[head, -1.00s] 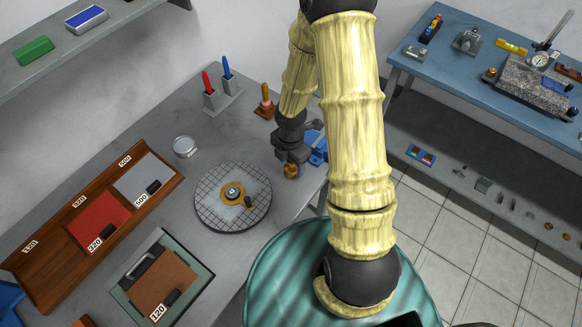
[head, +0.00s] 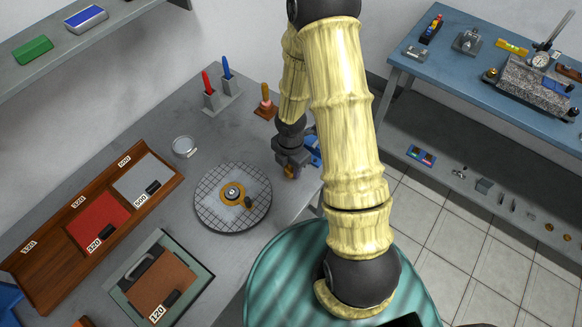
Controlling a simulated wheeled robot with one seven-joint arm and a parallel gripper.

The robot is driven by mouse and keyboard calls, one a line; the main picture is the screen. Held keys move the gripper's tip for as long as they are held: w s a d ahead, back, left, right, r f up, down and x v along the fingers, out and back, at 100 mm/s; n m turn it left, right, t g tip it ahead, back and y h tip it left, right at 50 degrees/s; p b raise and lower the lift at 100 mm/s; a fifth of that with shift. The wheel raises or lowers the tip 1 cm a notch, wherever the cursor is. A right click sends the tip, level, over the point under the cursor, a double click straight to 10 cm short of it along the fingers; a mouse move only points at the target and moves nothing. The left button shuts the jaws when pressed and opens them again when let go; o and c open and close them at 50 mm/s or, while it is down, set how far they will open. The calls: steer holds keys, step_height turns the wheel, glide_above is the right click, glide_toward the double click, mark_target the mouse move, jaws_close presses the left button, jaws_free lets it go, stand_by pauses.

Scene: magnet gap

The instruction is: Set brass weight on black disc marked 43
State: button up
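My gripper (head: 290,168) is low over the right part of the grey bench, right of the round plate. A small brass-coloured piece (head: 289,173), perhaps the brass weight, shows at its fingertips. It is too small to tell whether the fingers are shut on it or around it. On the round gridded plate (head: 212,216) lies a brass-coloured ring (head: 223,198) with a pale, knobbed piece (head: 232,192) inside. A small dark piece (head: 248,203) is at the ring's right edge. I cannot read a 43 anywhere, so I cannot pick out the black disc.
A blue object (head: 313,152) stands close behind my gripper. A brown-handled tool (head: 265,102) and a holder with red and blue handles (head: 222,98) stand farther back. A round tin (head: 184,147), a wooden tray (head: 45,264) and a framed brown pad (head: 192,258) lie left.

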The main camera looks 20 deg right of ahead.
steer(key=shift+c, duration=0.9)
steer(key=shift+r, duration=0.15)
step_height(320, 180, up, 10)
steer(key=shift+f+p, duration=0.1)
steer(key=shift+p, duration=1)
